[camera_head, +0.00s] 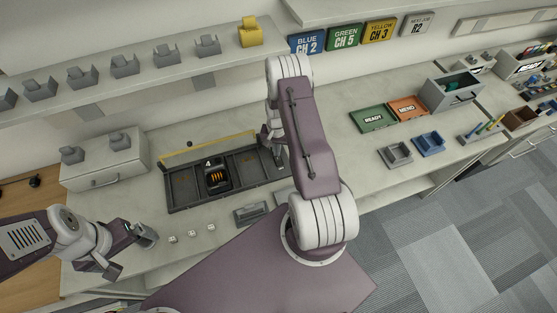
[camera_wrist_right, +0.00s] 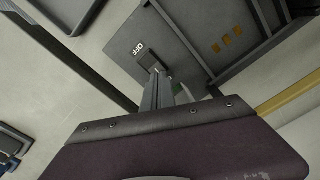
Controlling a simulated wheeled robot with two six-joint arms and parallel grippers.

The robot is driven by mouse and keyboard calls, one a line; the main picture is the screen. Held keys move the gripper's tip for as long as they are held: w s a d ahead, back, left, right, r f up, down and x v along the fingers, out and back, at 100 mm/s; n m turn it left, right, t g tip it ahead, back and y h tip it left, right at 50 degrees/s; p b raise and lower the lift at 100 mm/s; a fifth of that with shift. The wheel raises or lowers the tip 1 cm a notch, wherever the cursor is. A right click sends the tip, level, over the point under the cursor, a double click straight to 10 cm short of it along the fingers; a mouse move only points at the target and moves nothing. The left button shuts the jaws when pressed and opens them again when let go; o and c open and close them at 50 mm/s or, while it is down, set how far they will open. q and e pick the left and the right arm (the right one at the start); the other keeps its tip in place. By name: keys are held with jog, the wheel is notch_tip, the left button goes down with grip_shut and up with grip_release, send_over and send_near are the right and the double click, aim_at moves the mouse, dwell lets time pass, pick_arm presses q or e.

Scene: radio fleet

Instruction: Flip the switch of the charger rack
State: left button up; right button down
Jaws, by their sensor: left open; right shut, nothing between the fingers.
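The charger rack (camera_head: 190,206) is a dark tray with several bays and a yellow bar along its back, on the counter. One bay holds a black unit (camera_head: 217,177) with orange marks, by a "4". In the right wrist view, a dark plate (camera_wrist_right: 124,45) on the rack (camera_wrist_right: 190,28) reads "OFF", with a small black switch (camera_wrist_right: 152,64) beside the word. My right gripper (camera_wrist_right: 160,88) is shut and empty, its fingertips close to the switch; contact cannot be told. In the head view this gripper (camera_head: 271,140) is at the rack's right end, partly hidden by my arm. My left gripper (camera_head: 131,254) is open and empty, front left.
Several grey holders (camera_head: 124,64) and a yellow one (camera_head: 250,32) stand on the shelf above. A grey drawer box (camera_head: 105,160) stands left of the rack. Green (camera_head: 374,117) and orange (camera_head: 407,107) trays lie right. Small white pieces (camera_head: 191,234) lie in front of the rack.

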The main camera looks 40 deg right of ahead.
jog(key=shift+f+b, duration=0.8)
jog(key=shift+f, duration=0.2)
dwell(0.4)
jog(key=shift+r, duration=0.1)
notch_tip(320, 180, up, 7)
jog(key=p, duration=0.5)
dwell(0.4)
jog(key=shift+a+r, duration=0.1)
jog(key=shift+a, duration=0.05)
jog(key=s+a+r+n+b, duration=0.4)
jog(key=s+a+r, duration=0.2)
jog(key=a, duration=0.2)
jog(key=s+a+r+n+t+b, duration=0.1)
jog(key=s+a+r+n+b, duration=0.3)
jog(key=a, duration=0.5)
jog(key=s+r+n, duration=0.1)
jog(key=s+r, duration=0.1)
jog(key=s, duration=0.1)
jog(key=shift+s, duration=0.2)
